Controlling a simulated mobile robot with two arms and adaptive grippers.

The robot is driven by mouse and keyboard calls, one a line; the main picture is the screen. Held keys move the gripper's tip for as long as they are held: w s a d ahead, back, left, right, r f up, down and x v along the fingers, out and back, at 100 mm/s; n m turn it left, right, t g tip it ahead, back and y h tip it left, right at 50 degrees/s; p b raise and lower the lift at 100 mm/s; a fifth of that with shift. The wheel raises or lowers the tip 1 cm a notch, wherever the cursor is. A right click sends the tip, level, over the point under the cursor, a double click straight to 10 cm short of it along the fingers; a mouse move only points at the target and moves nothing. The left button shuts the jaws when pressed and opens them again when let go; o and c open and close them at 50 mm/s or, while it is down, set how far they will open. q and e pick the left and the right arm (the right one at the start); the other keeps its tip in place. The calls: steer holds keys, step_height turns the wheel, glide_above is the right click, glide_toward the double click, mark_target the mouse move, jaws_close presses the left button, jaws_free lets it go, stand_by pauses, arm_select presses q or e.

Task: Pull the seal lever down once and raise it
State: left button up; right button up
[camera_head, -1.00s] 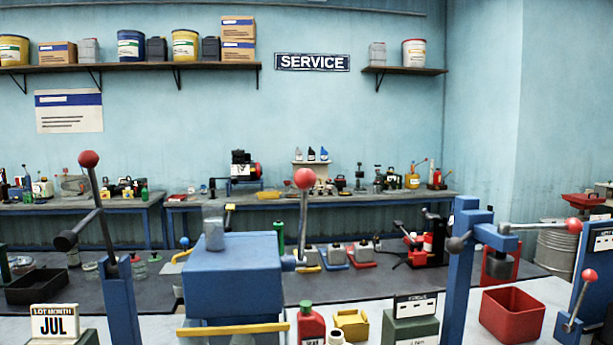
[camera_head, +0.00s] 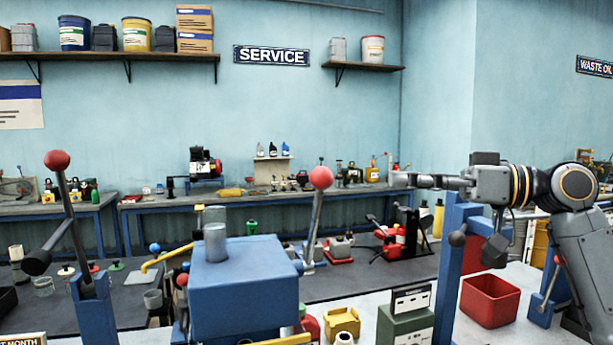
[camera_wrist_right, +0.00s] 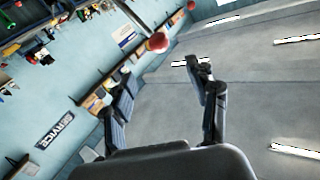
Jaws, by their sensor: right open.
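A lever with a red ball knob (camera_head: 320,178) rises steeply at the right side of a blue box-shaped machine (camera_head: 243,285). No label shows which lever is the seal lever. My right gripper (camera_head: 405,181) comes in from the right, pointing left at about the knob's height, apart from it. In the right wrist view my gripper (camera_wrist_right: 162,74) is open and empty. My left gripper is not in view.
Another red-knobbed lever (camera_head: 57,160) stands at the left. A blue post (camera_head: 452,270) stands below my right arm, beside a red bin (camera_head: 490,302). A green box (camera_head: 405,328) and a yellow holder (camera_head: 342,321) stand in front. The air between knob and gripper is clear.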

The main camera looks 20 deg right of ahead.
mark_target(320, 177)
steer(key=p+x, duration=0.5)
steer(key=x, duration=0.7)
steer(key=shift+w+a+f, duration=0.1)
steer(key=shift+w+a, duration=0.3)
steer(key=shift+a, duration=0.2)
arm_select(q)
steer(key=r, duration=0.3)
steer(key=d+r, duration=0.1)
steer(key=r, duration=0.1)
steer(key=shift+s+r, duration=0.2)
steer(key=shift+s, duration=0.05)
arm_select(e)
jaws_close()
